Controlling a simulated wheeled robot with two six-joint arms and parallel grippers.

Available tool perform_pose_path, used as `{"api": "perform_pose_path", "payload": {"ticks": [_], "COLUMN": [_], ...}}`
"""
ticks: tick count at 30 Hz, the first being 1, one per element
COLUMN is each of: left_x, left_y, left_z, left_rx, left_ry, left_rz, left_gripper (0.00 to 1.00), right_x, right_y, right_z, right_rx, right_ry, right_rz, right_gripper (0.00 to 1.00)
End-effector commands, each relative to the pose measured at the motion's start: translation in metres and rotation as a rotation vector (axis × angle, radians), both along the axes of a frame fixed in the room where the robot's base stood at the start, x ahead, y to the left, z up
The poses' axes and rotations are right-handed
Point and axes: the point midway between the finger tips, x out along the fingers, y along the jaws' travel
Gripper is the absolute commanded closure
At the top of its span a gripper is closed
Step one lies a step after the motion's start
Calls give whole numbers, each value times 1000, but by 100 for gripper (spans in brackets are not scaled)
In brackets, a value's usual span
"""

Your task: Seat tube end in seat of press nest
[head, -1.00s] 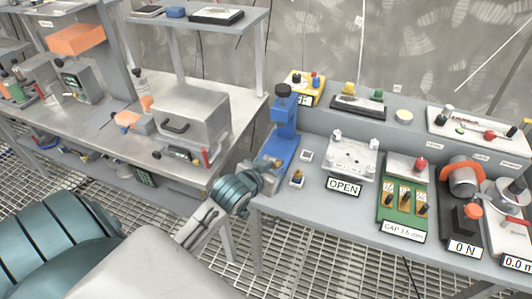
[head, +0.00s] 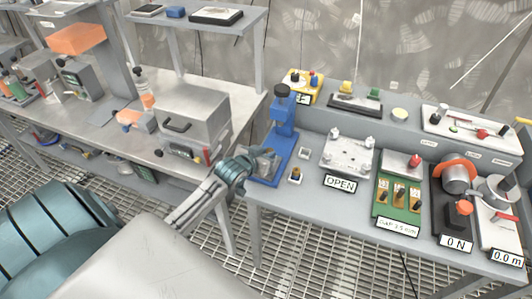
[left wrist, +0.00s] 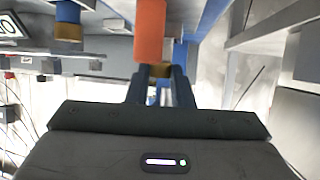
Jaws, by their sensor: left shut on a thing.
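The blue press (head: 283,125) stands upright at the left end of the right bench, with a black knob on top. In the head view the held piece is too small to make out, and I cannot make out the nest seat. A blue cylinder with a brass end (left wrist: 68,20) shows at upper left. My right gripper is not in view.
A small square plate (head: 304,153) and a small brass-topped part (head: 295,175) lie right of the press. Further right are a clear fixture (head: 346,156) marked OPEN and a green board (head: 400,200). A grey box (head: 190,118) stands on the left bench.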

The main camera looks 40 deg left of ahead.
Motion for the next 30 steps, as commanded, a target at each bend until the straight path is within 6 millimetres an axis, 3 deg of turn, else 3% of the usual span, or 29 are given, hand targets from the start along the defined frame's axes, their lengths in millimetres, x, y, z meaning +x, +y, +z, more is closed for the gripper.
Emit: {"api": "perform_pose_path", "payload": {"ticks": [5,6,9,20,30], "left_x": [0,0,0,-3,-62], "left_y": [0,0,0,0,-1], "left_z": [-4,-3,-3,1,28], "left_rx": [0,0,0,2,6], "left_ry": [0,0,0,1,3], "left_rz": [0,0,0,-1,-3], "left_gripper": [100,72,58,58,58], "right_x": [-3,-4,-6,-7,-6], "right_y": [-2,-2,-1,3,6], "right_z": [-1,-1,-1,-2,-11], "right_rx": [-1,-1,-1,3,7], "right_ry": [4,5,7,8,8], "right_rz": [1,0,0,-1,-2], "right_gripper": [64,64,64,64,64]}}
